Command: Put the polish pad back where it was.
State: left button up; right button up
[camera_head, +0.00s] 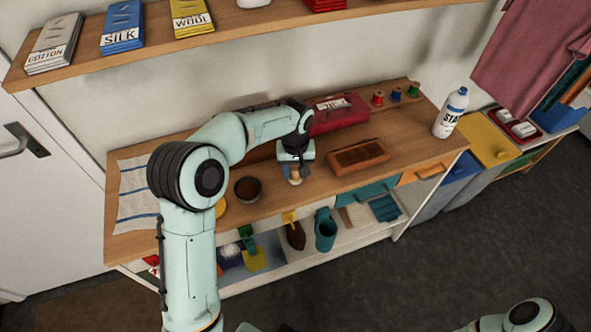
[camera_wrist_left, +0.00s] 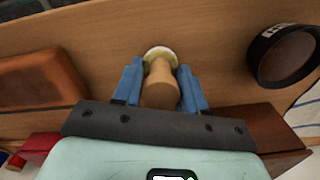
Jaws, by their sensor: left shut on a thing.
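My left gripper (camera_head: 295,175) points down over the wooden worktop, between a dark round tin (camera_head: 248,189) and a brown tray (camera_head: 357,157). Its blue fingers (camera_wrist_left: 160,76) are shut on the polish pad, which has a tan wooden knob (camera_wrist_left: 162,86) and a pale yellowish round pad (camera_wrist_left: 159,53) below it. In the head view the polish pad (camera_head: 295,181) is a small tan shape under the fingers, partly hidden by them. I cannot tell whether it touches the worktop. My right gripper is out of view.
A red box (camera_head: 338,113) and several thread spools (camera_head: 396,94) stand at the back. A starch bottle (camera_head: 451,112) is at the right end. A yellow round thing (camera_head: 221,210) shows partly behind my arm. A striped cloth (camera_head: 138,195) lies at left.

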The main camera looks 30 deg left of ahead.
pick_arm(q)
jog(key=shift+f, duration=0.15)
jog(key=o, duration=1)
jog(key=shift+r, duration=0.4)
notch_tip(320, 180, up, 12)
jog(key=shift+f+p, duration=0.15)
jog(key=shift+p, duration=0.65)
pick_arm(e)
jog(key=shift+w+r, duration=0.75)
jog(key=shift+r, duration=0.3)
pick_arm(q)
jog(key=shift+f, duration=0.1)
